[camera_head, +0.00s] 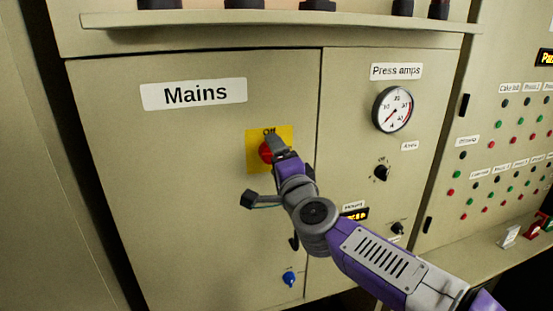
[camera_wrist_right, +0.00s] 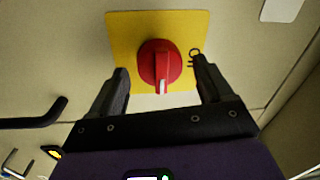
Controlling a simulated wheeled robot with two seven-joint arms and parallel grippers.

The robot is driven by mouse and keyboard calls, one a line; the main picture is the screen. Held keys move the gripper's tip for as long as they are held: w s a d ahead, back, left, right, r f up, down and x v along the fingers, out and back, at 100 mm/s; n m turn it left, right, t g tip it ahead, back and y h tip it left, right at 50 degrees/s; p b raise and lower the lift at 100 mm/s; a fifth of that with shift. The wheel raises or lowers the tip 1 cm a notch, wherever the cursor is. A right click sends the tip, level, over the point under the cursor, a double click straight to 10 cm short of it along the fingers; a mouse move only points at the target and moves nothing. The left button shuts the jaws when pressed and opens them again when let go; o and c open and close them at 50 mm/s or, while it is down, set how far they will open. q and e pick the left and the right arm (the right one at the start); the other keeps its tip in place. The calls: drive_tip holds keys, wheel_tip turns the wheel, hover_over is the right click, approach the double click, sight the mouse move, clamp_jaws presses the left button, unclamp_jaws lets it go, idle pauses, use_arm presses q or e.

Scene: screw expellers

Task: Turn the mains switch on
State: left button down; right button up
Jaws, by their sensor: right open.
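The mains switch is a red rotary knob (camera_head: 265,152) on a yellow plate (camera_head: 253,137), right of the "Mains" label (camera_head: 194,94) on a beige cabinet door. In the right wrist view the red knob (camera_wrist_right: 158,60) sits on its yellow plate (camera_wrist_right: 125,30); the white mark on its handle points down in the picture, toward my palm. My right gripper (camera_wrist_right: 160,68) is open, with one finger on each side of the knob and visible gaps to it. In the head view my right gripper (camera_head: 279,146) partly hides the knob and plate. My left gripper is not in view.
A black door handle (camera_wrist_right: 35,115) shows at left in the wrist view. Right of the switch are the press amps gauge (camera_head: 393,109) and a black knob (camera_head: 382,173). A blue key-like knob (camera_head: 289,279) is below. A ledge (camera_head: 270,20) runs above.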

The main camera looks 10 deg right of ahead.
drive_tip(key=s+d, duration=0.1)
drive_tip(key=s, duration=0.6)
drive_tip(key=shift+f, duration=0.3)
